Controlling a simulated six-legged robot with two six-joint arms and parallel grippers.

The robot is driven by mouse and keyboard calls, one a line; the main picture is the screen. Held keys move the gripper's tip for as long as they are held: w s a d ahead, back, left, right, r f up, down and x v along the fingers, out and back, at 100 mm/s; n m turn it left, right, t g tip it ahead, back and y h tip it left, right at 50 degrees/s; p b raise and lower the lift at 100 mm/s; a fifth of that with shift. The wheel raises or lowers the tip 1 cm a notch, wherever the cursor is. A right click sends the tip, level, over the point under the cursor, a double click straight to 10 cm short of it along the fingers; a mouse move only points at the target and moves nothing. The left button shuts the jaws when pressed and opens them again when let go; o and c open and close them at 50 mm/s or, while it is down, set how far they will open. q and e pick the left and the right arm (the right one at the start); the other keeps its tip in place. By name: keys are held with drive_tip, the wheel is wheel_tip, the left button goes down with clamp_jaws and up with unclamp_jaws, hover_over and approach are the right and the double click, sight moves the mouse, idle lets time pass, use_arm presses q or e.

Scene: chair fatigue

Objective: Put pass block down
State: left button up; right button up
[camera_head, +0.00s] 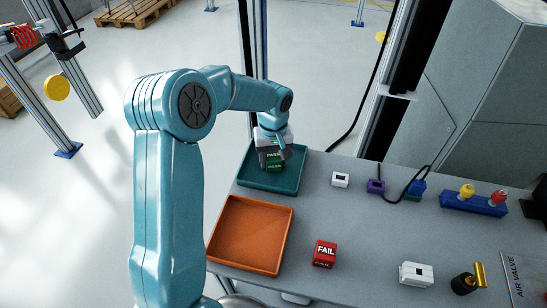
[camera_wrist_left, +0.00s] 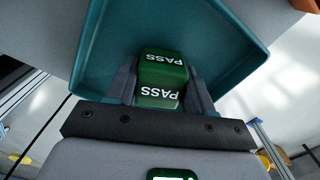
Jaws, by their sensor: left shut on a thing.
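The green pass block (camera_head: 274,160) has white PASS lettering. It is over the teal tray (camera_head: 300,170) at the back left of the table. My left gripper (camera_head: 272,152) is shut on the block, with one finger on each side. In the left wrist view the pass block (camera_wrist_left: 162,75) sits between the two dark fingers (camera_wrist_left: 163,88), and the tray floor and walls (camera_wrist_left: 95,45) show around it. I cannot tell whether the block touches the tray floor. My right gripper is in neither view.
An orange tray (camera_head: 250,234) lies in front of the teal one, with a red FAIL block (camera_head: 324,253) to its right. A white part (camera_head: 340,180), a purple part (camera_head: 376,186) and a blue holder (camera_head: 473,204) stand along the back. The table's middle is clear.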

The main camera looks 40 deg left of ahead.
sight(273, 155)
use_arm(q)
drive_tip(key=shift+f, duration=0.2)
drive_tip(key=o, duration=1.1)
drive_tip(key=shift+c, duration=0.2)
drive_tip(key=shift+r, duration=0.1)
wheel_tip(273, 155, up, 12)
drive_tip(key=shift+r+p, duration=0.2)
drive_tip(key=shift+p, duration=0.2)
